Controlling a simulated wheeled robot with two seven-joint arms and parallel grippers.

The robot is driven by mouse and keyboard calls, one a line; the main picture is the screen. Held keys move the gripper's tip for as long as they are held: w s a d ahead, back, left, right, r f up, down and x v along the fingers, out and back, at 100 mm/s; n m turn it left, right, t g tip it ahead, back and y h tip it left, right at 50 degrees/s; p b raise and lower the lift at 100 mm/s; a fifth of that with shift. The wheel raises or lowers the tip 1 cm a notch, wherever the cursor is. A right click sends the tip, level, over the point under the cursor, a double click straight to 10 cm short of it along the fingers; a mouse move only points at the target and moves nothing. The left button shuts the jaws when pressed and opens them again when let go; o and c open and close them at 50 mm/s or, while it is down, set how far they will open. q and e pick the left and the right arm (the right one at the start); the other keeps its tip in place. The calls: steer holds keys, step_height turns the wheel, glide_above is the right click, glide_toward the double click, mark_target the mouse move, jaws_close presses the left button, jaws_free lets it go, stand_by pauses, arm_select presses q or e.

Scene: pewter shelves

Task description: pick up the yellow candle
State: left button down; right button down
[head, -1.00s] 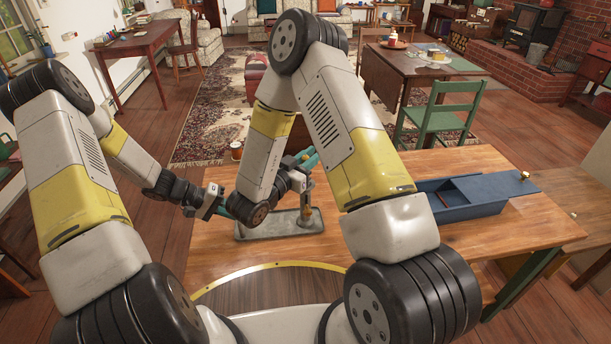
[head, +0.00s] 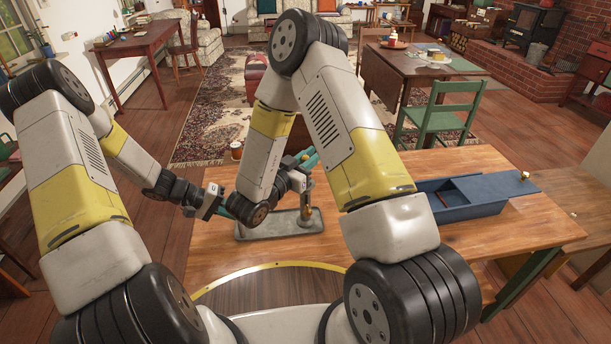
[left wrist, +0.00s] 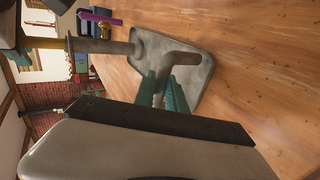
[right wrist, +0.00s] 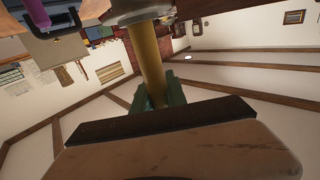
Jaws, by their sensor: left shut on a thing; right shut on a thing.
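The yellow candle (right wrist: 150,62) is between the fingers of my right gripper (right wrist: 158,98) in the right wrist view. The right gripper is shut on it. The candle's far end meets a grey disc of the candle holder (right wrist: 130,12); I cannot tell whether it is still seated there. The grey holder (head: 255,232) rests on the table in the head view, with its flat base and post also in the left wrist view (left wrist: 120,47). My left gripper (left wrist: 168,88) is shut on the holder's grey curved handle (left wrist: 182,60). My right arm partly hides the holder in the head view.
A blue box (head: 470,208) with a partly open lid stands on the wooden table (head: 430,250) at the right. A green chair (head: 440,115) stands beyond the table. The table's front right is clear.

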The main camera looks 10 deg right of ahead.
steer(key=shift+r, duration=0.1)
stand_by(0.6)
step_height(320, 180, up, 10)
stand_by(0.4)
arm_select(q)
steer(key=c, duration=1.3)
jaws_free()
steer(key=v, duration=1.2)
